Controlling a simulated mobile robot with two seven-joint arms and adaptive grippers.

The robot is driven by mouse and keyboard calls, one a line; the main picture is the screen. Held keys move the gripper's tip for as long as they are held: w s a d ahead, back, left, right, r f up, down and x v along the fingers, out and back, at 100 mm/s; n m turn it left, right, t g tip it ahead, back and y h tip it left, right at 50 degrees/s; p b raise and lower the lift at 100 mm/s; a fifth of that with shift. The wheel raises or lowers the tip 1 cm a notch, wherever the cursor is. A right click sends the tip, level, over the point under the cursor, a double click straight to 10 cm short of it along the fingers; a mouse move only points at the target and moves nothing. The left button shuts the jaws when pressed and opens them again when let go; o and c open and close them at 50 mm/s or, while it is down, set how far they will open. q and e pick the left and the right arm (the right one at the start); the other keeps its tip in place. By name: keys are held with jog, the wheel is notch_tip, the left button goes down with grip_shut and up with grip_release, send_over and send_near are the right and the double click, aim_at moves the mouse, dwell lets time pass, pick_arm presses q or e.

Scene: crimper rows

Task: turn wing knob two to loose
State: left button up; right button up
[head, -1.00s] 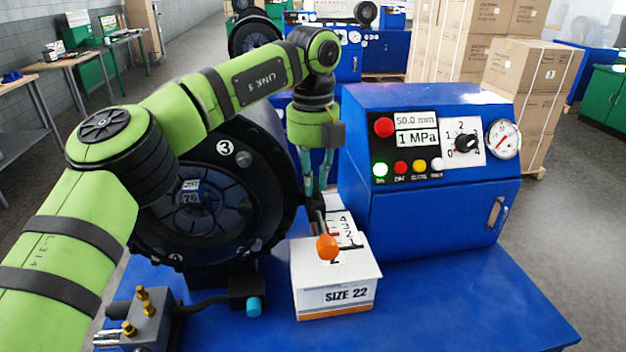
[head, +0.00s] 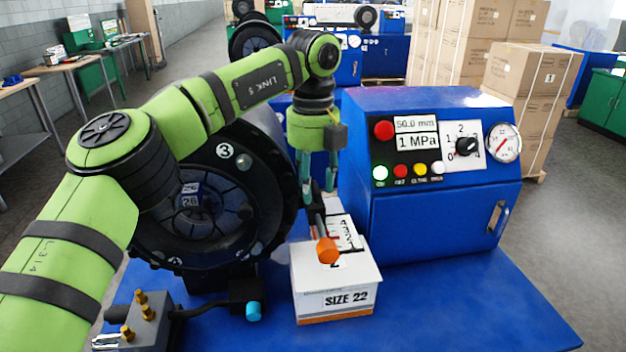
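A large black crimper ring (head: 140,215) stands upright on the blue bench, behind my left arm. A white label "3" is near its upper right, with a small silver knob (head: 244,160) beside it. I cannot make out a label "2" on the ring; part of it is hidden by my arm. My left gripper (head: 319,190) points down just right of the ring, above the white box. Its fingers are apart, with a gap between them. A grey lever with an orange end (head: 327,251) reaches forward just below the fingers; whether they touch it is unclear. My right gripper is out of view.
A white "SIZE 22" box (head: 336,284) with a numbered scale stands under the gripper. A blue control cabinet (head: 430,215) with buttons, dial and gauge is to the right. A grey valve block (head: 146,325) sits front left. The bench front right is clear.

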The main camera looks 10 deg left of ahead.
aim_at(313, 187)
pick_arm(q)
jog(key=shift+r, duration=0.1)
notch_tip(313, 187, up, 7)
jog(key=shift+r, duration=0.1)
dwell(0.4)
jog(key=shift+r, duration=0.15)
